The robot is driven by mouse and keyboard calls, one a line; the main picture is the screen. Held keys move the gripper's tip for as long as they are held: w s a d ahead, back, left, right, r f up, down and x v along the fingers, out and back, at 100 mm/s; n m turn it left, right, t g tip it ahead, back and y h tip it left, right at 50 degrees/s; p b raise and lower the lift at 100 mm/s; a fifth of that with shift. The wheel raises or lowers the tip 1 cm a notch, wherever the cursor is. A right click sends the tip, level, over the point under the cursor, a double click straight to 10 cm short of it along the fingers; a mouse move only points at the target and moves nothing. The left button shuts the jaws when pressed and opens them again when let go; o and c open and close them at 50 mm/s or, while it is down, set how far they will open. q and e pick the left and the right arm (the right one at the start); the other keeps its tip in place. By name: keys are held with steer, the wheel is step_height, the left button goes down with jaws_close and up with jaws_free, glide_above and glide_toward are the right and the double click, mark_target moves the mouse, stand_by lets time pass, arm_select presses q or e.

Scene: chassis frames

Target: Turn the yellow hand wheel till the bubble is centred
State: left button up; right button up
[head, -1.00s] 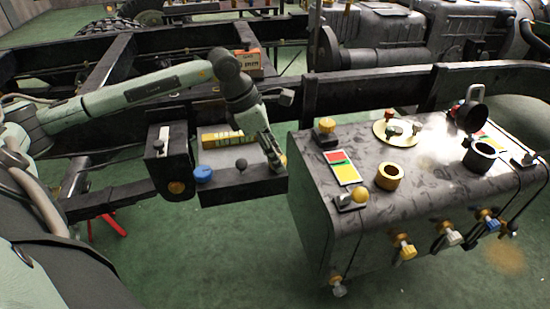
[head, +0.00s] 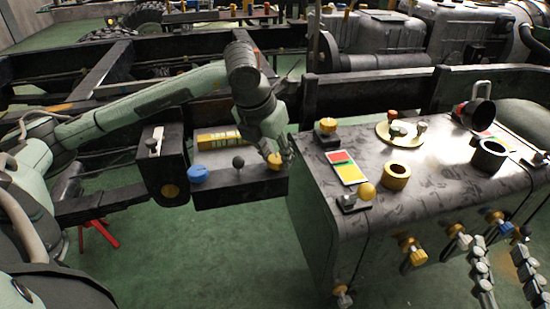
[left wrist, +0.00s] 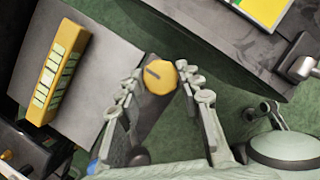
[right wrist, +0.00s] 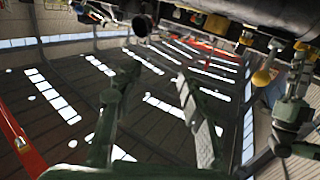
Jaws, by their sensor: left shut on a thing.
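The yellow hand wheel (head: 275,161) sits at the right end of a dark block with a blue knob (head: 197,174) and a black knob (head: 238,162). My left gripper (head: 280,157) is at this wheel from above, its fingers on either side. In the left wrist view the wheel (left wrist: 161,77) shows a dark slot and lies between the fingertips (left wrist: 160,80). A yellow level (head: 219,138) with pale windows lies behind the knobs, also in the left wrist view (left wrist: 57,72); its bubble cannot be made out. My right gripper (right wrist: 158,72) is open and empty.
A large grey box (head: 425,185) stands right of the block, with a brass ring (head: 396,177), a dark ring (head: 489,155), a yellow ball (head: 366,191) and front valves. Dark frame rails run behind. Green floor is clear in front of the block.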

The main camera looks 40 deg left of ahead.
arm_select(q)
steer(key=shift+d+n+y, duration=0.1)
steer(key=shift+n+y, duration=0.4)
steer(key=shift+n, duration=0.7)
arm_select(e)
steer(key=shift+s+a+r+t+y, duration=0.15)
steer(key=shift+a+r+t, duration=0.1)
steer(key=shift+r, duration=0.3)
steer(key=shift+s+a+r+t+y, duration=0.1)
steer(key=shift+a+r+t+y, duration=0.15)
steer(key=shift+r, duration=0.35)
steer(key=shift+s+a+r+t+y, duration=0.1)
steer(key=shift+r+t, duration=0.2)
steer(key=shift+r, duration=0.25)
arm_select(q)
steer(key=o, duration=1.2)
steer(key=shift+c, duration=0.2)
steer(key=v, duration=1.2)
steer(key=shift+w, duration=0.1)
